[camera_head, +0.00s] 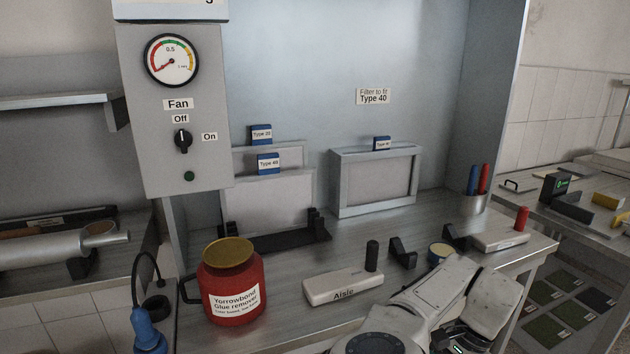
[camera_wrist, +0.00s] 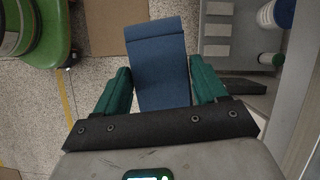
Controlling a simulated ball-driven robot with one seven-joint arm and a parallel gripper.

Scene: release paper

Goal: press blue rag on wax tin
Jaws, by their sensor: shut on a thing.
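In the wrist view, my gripper (camera_wrist: 160,66) has two green fingers. They close on the sides of a flat blue piece, the blue rag (camera_wrist: 158,48), which reaches forward beyond the fingertips. Speckled floor shows beyond and below the rag, so it is held in the air. In the head view, a small round tin (camera_head: 440,250) with a yellowish top stands on the bench right of centre, just behind my arm. It looks like the wax tin; its lower part is partly covered. My gripper and the rag do not show in the head view.
A red glue remover jar (camera_head: 235,290) stands at the bench front left. Framed filters (camera_head: 374,180) stand at the back. A green round thing (camera_wrist: 35,35) is at left in the wrist view.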

